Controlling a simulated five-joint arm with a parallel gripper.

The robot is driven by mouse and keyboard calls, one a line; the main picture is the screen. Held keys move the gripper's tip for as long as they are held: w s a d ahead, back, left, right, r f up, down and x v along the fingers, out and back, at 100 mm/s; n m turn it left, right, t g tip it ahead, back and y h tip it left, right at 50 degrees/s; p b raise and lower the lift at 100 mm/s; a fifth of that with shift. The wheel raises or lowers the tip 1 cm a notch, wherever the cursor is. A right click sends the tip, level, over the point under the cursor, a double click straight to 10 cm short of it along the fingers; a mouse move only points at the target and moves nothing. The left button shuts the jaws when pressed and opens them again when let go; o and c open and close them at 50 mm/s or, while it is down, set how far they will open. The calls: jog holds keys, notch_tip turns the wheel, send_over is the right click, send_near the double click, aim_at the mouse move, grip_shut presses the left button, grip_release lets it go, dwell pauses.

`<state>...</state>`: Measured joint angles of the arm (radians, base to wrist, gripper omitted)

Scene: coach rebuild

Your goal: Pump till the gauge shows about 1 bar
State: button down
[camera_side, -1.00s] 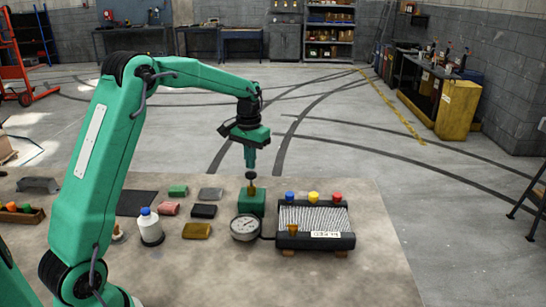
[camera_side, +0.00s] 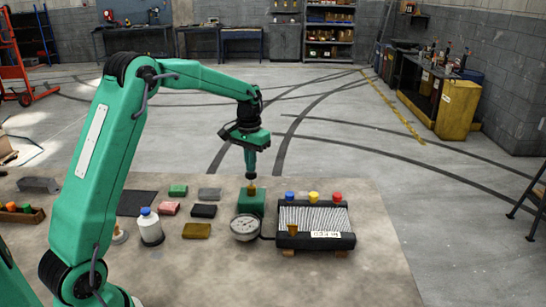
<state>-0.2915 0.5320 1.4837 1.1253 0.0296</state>
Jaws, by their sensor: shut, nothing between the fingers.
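The green pump (camera_side: 251,203) stands on the workbench left of the radiator. Its dark plunger knob (camera_side: 250,177) is right under my gripper (camera_side: 250,174), which is shut and empty, pointing straight down, and appears to touch the knob from above. Little of the plunger stem shows between the knob and the pump body. The round white gauge (camera_side: 244,227) sits in front of the pump; its needle is too small to read. The black radiator (camera_side: 315,226) with a pale finned face lies to the right, with blue, yellow and red caps along its back edge.
A white bottle with a blue cap (camera_side: 151,228) and several coloured blocks, such as the green one (camera_side: 178,191) and the olive one (camera_side: 196,231), lie left of the pump. A wooden tray (camera_side: 22,215) is at the far left. The bench's right front is clear.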

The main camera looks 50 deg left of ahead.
jog(key=shift+f, duration=1.65)
jog(key=shift+r, duration=2.1)
jog(key=shift+f, duration=0.3)
